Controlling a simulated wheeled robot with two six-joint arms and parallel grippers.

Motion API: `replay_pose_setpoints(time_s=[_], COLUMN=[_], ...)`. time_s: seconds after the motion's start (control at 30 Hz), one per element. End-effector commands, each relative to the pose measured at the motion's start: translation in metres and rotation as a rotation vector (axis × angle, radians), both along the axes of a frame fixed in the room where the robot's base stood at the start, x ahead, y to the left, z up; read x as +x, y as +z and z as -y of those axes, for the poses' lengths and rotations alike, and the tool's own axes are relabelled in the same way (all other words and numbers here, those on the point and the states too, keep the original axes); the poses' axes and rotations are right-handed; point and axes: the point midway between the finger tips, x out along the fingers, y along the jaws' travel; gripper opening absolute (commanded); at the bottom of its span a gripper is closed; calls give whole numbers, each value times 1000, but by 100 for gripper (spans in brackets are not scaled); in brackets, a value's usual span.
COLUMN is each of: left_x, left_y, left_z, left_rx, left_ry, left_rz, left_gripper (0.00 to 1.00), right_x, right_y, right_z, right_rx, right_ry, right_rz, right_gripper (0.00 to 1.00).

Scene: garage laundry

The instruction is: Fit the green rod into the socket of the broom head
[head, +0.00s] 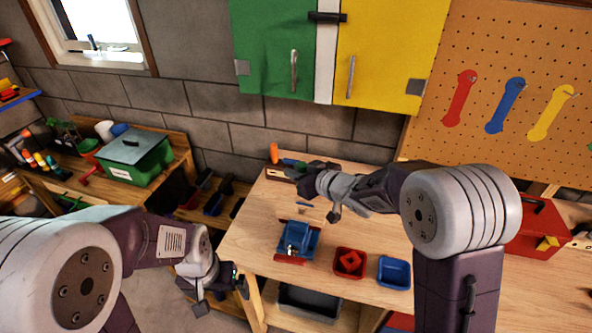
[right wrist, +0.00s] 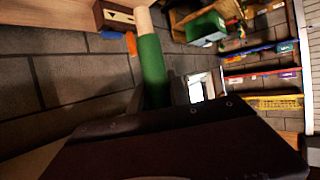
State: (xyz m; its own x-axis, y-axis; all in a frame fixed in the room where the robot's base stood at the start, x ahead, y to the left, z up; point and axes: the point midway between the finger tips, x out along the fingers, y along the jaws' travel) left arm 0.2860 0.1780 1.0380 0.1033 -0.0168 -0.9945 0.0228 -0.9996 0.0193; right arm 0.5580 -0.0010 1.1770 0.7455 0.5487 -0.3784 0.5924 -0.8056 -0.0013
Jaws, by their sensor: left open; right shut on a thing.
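A green rod (right wrist: 152,66) with a pale tip (right wrist: 145,20) projects from my right gripper in the right wrist view. My right gripper (head: 303,176) is shut on it above the back left of the workbench; the rod is mostly hidden by the gripper in the head view. A brown wooden block (right wrist: 116,17), possibly the broom head, lies beyond the rod, left of its tip. I cannot make out a socket, and the tip looks apart from the block. My left gripper (head: 222,290) is open and empty, low beside the bench's left edge.
A blue vise (head: 298,240), a red bin (head: 350,275) and a blue bin (head: 395,272) stand on the workbench (head: 250,235). An orange item (head: 274,153) is at its back edge. A red toolbox (head: 540,228) stands at right.

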Motion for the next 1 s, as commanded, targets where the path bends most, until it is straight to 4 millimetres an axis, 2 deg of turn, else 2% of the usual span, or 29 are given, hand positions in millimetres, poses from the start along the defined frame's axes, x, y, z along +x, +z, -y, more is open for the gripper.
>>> replay_pose_setpoints(time_s=[0.03, 0.73, 1.0], left_x=[0, 0, 0], left_y=[-7, -49, -56], left_z=[0, 0, 0], left_rx=[0, 0, 0], left_ry=[0, 0, 0], left_rz=[0, 0, 0], left_gripper=[100, 100, 100], right_x=[0, 0, 0], right_y=[-7, -59, -67], right_z=[0, 0, 0], right_rx=[0, 0, -1], right_ry=[0, 0, 0], right_rz=[0, 0, 1], right_gripper=[0, 0, 0])
